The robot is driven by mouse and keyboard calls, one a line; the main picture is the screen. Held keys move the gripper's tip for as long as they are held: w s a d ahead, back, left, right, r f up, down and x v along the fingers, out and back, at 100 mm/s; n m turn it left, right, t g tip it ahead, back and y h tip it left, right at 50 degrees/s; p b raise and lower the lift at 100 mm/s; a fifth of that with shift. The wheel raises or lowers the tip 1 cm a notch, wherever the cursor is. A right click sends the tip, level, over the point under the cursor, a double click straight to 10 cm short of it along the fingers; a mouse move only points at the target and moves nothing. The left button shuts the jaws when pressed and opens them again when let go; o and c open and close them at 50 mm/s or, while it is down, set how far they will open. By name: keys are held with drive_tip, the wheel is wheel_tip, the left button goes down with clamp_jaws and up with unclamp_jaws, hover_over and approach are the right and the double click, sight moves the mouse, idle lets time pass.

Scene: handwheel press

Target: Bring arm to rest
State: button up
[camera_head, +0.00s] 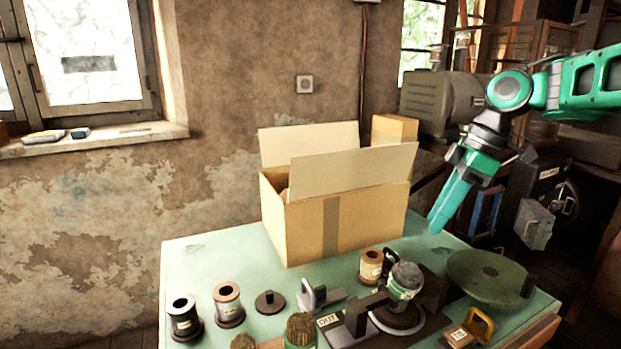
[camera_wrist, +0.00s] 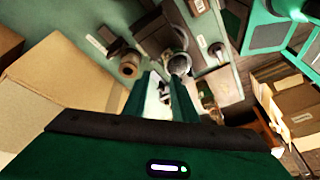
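My gripper (camera_head: 437,224) hangs from the teal arm at the right in the head view, fingers pointing down and left. It is above the table's back right part, right of the cardboard box. In the wrist view, the two fingers of my gripper (camera_wrist: 163,82) stand apart with a gap between them, and nothing is held. Below, the dark press (camera_head: 430,297) has a large green handwheel (camera_head: 485,272) at its right. A grey-topped jar (camera_head: 404,280) with a green band stands at the press. The fingers appear apart from all of these.
The open cardboard box (camera_head: 330,215) stands at the back of the green table (camera_head: 215,255), with flaps up. Spools (camera_head: 228,300), a brush-like jar (camera_head: 300,330), a stamp-like block (camera_head: 470,330) and metal fixtures crowd the front. Shelves and machinery stand behind my arm.

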drive_tip(key=s+d+f+m+h, duration=0.1)
drive_tip(key=s+d+f+m, duration=0.3)
drive_tip(key=s+m, duration=0.2)
drive_tip(key=s+d+f+m+h, duration=0.1)
drive_tip(key=s+d+f+m, duration=0.3)
drive_tip(key=s+m, duration=0.3)
drive_tip(key=s+d+f+m+h, duration=0.1)
drive_tip(key=s+d+f+m, duration=0.4)
drive_tip(key=s, duration=0.8)
drive_tip(key=shift+f+m+g+h, duration=0.35)
drive_tip(key=shift+f+m, duration=0.35)
drive_tip(key=shift+m, duration=0.4)
drive_tip(key=shift+w+f, duration=0.25)
drive_tip(key=shift+w, duration=0.4)
drive_tip(key=shift+o, duration=0.8)
drive_tip(key=shift+s, duration=0.1)
